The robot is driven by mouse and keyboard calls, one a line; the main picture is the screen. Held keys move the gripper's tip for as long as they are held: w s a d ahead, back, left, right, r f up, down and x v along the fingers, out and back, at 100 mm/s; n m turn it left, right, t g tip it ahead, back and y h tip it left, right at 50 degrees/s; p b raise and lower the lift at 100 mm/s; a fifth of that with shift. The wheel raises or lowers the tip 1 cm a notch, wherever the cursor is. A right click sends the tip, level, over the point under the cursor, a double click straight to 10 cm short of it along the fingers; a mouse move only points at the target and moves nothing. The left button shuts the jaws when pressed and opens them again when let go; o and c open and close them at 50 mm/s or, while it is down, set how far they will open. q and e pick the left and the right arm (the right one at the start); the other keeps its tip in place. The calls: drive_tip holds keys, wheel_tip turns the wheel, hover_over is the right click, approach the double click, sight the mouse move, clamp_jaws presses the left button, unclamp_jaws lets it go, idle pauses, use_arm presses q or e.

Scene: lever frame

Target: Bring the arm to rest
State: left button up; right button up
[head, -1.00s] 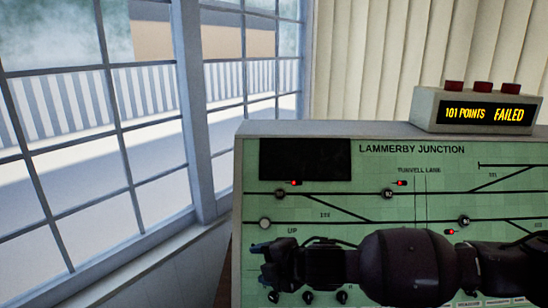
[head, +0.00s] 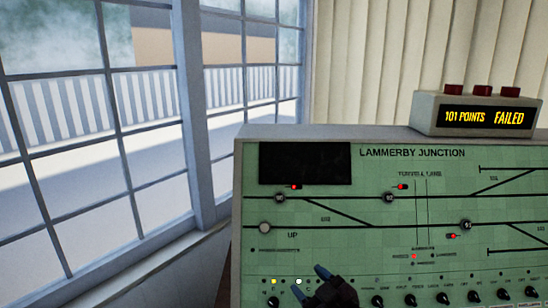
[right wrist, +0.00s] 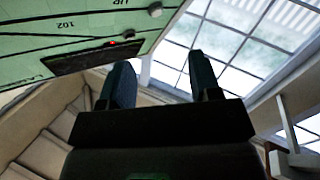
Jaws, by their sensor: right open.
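My right gripper (head: 310,282) shows at the bottom edge of the head view, in front of the lower part of the green signalling panel (head: 350,220). Its two bluish fingertips are apart and nothing is between them. In the right wrist view the two fingers (right wrist: 161,68) are also spread and empty, with the window behind them and the panel at upper left. Most of my right arm is below the head view. My left gripper is in neither view.
A row of black knobs (head: 411,300) lines the panel's lower edge, right of the gripper. A box reading "101 POINTS FAILED" (head: 480,117) with red tops stands on the panel casing. A paned window (head: 100,150) fills the left side.

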drive_tip(key=s+d+f+m+g+h, duration=0.1)
drive_tip(key=s+d+f+m+h, duration=0.3)
drive_tip(key=s+d+f, duration=0.4)
drive_tip(key=s+d+f+m+h, duration=0.4)
drive_tip(key=s+d+f, duration=0.2)
drive_tip(key=d+f, duration=0.45)
drive_tip(key=s+d+f+m+g+h+b, duration=0.1)
drive_tip(key=s+f+g, duration=0.1)
drive_tip(key=s+f, duration=0.4)
drive_tip(key=s, duration=0.3)
drive_tip(key=shift+d, duration=0.2)
drive_tip(key=shift+s+d+m, duration=0.1)
drive_tip(key=shift+m, duration=0.2)
